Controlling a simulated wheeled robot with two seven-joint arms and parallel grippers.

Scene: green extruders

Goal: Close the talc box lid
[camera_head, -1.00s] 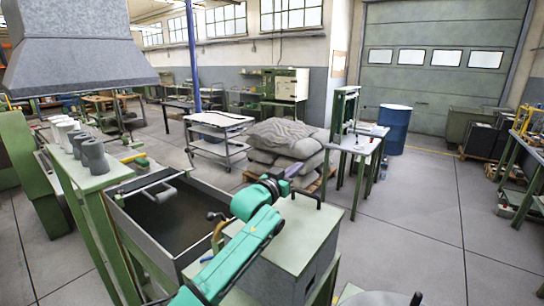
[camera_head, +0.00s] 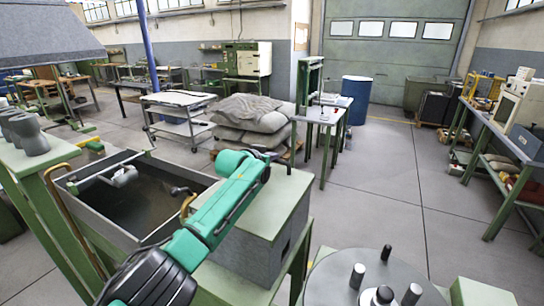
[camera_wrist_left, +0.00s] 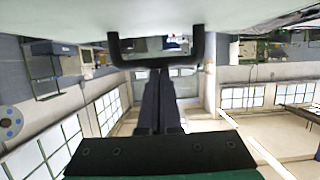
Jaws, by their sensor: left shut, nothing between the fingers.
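An open grey box (camera_head: 75,208) with a dark inside and a small roller stands at the left. Beside it on the right is a closed-looking box with a flat green top (camera_head: 262,200), grey sides and dark bar handles. I cannot tell which part is the talc lid. My left gripper (camera_head: 278,154) reaches over the green top near its far handle. In the left wrist view, its shut, empty fingers (camera_wrist_left: 160,75) end at a black U-shaped handle (camera_wrist_left: 155,62) on a pale surface. I cannot tell whether they touch it. My right gripper is out of view.
A round grey machine top (camera_head: 330,285) with several upright pegs stands at the front right. Stacked sacks (camera_head: 245,115), a small green table (camera_head: 318,118) and a blue drum (camera_head: 357,98) are behind. A workbench (camera_head: 510,140) lines the right. The floor between is open.

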